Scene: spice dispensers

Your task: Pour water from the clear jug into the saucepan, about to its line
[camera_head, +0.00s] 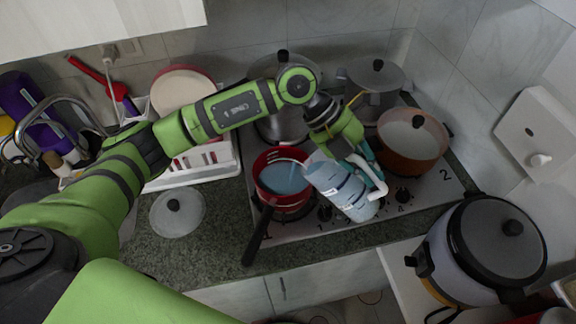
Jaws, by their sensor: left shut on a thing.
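The clear jug (341,188) is tilted with its mouth toward the left, at the right rim of the red saucepan (263,161). Blue water shows in the jug, and its white handle is on the right side. The saucepan sits on the front left of the stove, with blue water in it and its black handle pointing toward the front. I cannot make out the saucepan's line. My left gripper (364,162) is shut on the jug, coming down from behind, and its fingertips are partly hidden. My right gripper is not in view.
A brown lidded pot (411,148) and a grey lidded pot (374,84) stand on the stove's right side; another pot (283,126) is behind the saucepan. A loose glass lid (177,211) lies on the counter. A rice cooker (487,243) stands front right; a dish rack (200,174) is left.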

